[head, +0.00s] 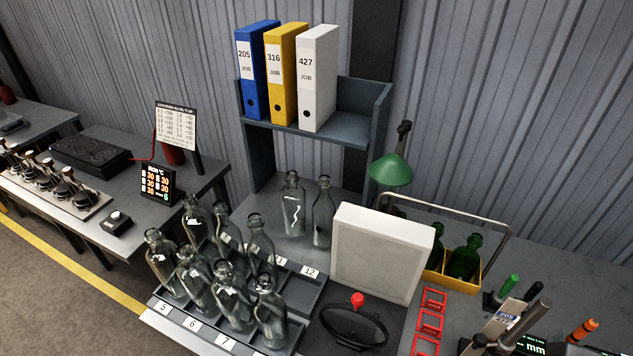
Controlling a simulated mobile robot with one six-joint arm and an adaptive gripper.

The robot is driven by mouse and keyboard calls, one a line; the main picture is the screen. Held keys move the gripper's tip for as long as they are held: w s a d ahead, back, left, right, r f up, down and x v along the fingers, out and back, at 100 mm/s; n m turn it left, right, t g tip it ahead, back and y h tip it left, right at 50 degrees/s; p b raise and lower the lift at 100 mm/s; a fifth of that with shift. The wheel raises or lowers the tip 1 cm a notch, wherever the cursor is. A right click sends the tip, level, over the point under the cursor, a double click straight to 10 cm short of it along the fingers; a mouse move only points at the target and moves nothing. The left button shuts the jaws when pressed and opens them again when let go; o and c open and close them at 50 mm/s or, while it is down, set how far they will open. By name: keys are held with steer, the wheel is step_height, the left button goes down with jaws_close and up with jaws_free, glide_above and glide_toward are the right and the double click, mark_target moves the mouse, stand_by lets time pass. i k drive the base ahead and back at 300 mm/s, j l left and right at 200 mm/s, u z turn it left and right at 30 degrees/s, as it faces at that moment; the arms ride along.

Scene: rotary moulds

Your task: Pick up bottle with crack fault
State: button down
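Several clear glass bottles stand upright in a numbered rack (178,318) at the lower centre. Two more clear bottles stand behind it on the bench, below the shelf. The left one of these, a bottle with a white jagged line (293,205), shows a crack-like mark down its body. The right one, a plain clear bottle (322,215), shows no such line that I can make out. Several rack bottles, such as the front right bottle (270,315), carry small white patches; I cannot tell whether these are marks or glare. My gripper is not in view.
A white panel (380,255) stands right of the two rear bottles, with a dark ring (354,322) before it. A green lamp (390,170) hangs behind. A yellow carrier (464,270) holds green bottles. Binders (318,80) stand on the shelf above. Tools crowd the right.

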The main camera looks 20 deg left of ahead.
mark_target(294, 200)
steer(key=u, duration=1.3)
steer(key=j, duration=0.35)
steer(key=k+j+z, duration=0.1)
steer(key=j, duration=0.3)
steer(key=k+j, duration=0.15)
steer(key=j, duration=0.2)
steer(key=j+z, duration=0.1)
steer(key=j, duration=0.25)
steer(key=i+j+z, duration=0.25)
steer(key=i+j, duration=0.65)
steer(key=i, duration=0.1)
